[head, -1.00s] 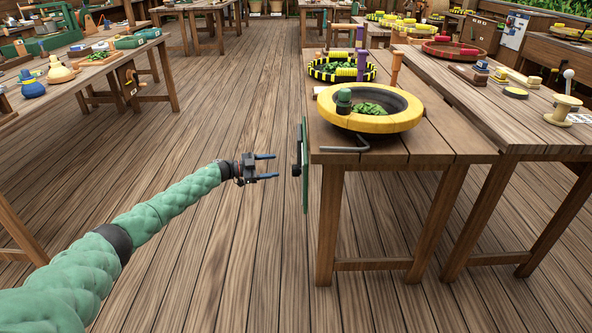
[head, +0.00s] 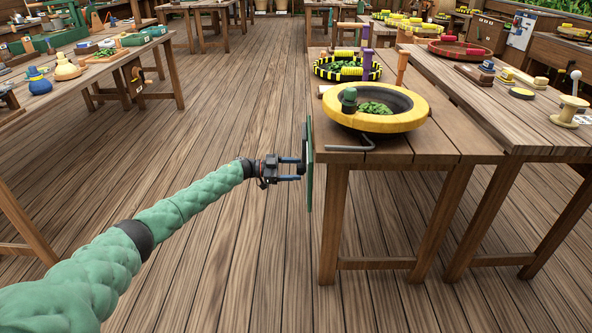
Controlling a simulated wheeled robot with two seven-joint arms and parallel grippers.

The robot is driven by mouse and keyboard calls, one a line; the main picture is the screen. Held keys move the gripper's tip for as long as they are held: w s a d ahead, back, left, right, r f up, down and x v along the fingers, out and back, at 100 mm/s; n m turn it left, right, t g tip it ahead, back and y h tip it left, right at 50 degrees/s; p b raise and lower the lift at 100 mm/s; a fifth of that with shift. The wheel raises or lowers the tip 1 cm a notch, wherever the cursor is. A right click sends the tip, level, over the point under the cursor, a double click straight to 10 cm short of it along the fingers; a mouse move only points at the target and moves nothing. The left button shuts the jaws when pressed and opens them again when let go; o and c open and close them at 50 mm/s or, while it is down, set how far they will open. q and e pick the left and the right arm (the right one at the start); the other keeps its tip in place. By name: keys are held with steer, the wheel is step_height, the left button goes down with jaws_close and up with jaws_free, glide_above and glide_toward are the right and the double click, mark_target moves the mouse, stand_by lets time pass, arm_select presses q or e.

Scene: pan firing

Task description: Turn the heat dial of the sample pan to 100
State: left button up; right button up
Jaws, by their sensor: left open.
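The sample pan (head: 412,121) is a round pan with a wide yellow rim, holding green leaves (head: 375,108), at the near end of the middle table. A green panel (head: 309,165), seen almost edge-on, hangs at the left side of that table. A small dark knob, likely the heat dial, sticks out from the panel's left face. My left gripper (head: 295,168) is open, with its two fingers pointing right at the knob, their tips at or very near it. Contact cannot be told. The panel's markings are hidden. My right gripper is not in view.
A bent grey rod (head: 350,143) lies at the table's near edge. A black-and-yellow pan (head: 347,69) with leaves stands behind. The right table (head: 525,128) holds spools and small parts. The wooden floor (head: 215,130) left of the panel is clear.

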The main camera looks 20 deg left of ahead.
arm_select(q)
steer(key=shift+w+d, duration=0.15)
steer(key=shift+d, duration=0.4)
steer(key=c, duration=1)
steer(key=shift+o, duration=0.2)
